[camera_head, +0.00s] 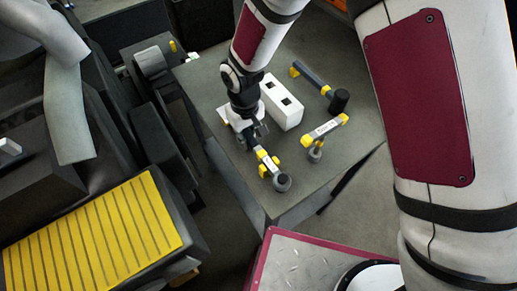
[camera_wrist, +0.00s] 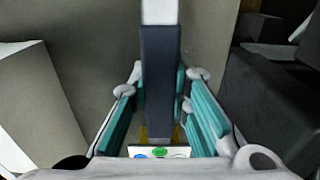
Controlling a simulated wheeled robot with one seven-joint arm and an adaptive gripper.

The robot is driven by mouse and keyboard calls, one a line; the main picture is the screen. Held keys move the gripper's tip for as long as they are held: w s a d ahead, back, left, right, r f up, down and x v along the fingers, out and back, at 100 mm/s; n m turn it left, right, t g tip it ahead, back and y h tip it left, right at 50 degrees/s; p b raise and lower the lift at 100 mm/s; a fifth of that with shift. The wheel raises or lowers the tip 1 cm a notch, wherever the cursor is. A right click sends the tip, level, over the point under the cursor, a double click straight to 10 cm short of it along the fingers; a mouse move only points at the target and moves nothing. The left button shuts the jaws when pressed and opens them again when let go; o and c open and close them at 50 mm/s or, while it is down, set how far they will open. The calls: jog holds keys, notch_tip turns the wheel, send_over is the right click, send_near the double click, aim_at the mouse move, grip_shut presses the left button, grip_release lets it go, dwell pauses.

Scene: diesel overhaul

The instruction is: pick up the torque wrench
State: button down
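A tool that looks like the torque wrench (camera_head: 264,158) lies on the grey table top, with a white label, yellow bands and a dark round end. My gripper (camera_head: 252,133) is low over its far end. In the wrist view, a dark bar with a pale section, apparently its handle (camera_wrist: 160,75), runs lengthwise between the teal fingers of my gripper (camera_wrist: 162,82). The fingers lie close along both sides of it. I cannot tell whether they press on it. The fingertips are partly hidden by the handle.
A white block with dark holes (camera_head: 281,102) stands right beside my gripper. A second yellow-and-white tool (camera_head: 324,131) and a dark tool with a black round head (camera_head: 314,80) lie further right. A yellow ribbed panel (camera_head: 95,240) is at lower left.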

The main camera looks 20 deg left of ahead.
aim_at(247, 135)
jog(key=shift+r, duration=0.1)
dwell(0.3)
jog(key=shift+r+p, duration=0.35)
jog(key=shift+r, duration=0.45)
jog(key=shift+s+d+r+p, duration=0.15)
jog(key=shift+r+p, duration=0.4)
jog(key=shift+r, duration=0.6)
jog(key=s+d+p, duration=0.2)
jog(key=s+p, duration=0.2)
jog(key=s, duration=0.3)
jog(key=s+d+r+p, duration=0.1)
jog(key=s+d+p, duration=0.2)
jog(key=s+p, duration=0.2)
jog(key=s, duration=0.2)
jog(key=shift+s+d, duration=0.2)
jog(key=shift+s, duration=0.1)
jog(key=c, duration=2.3)
grip_release()
grip_shut()
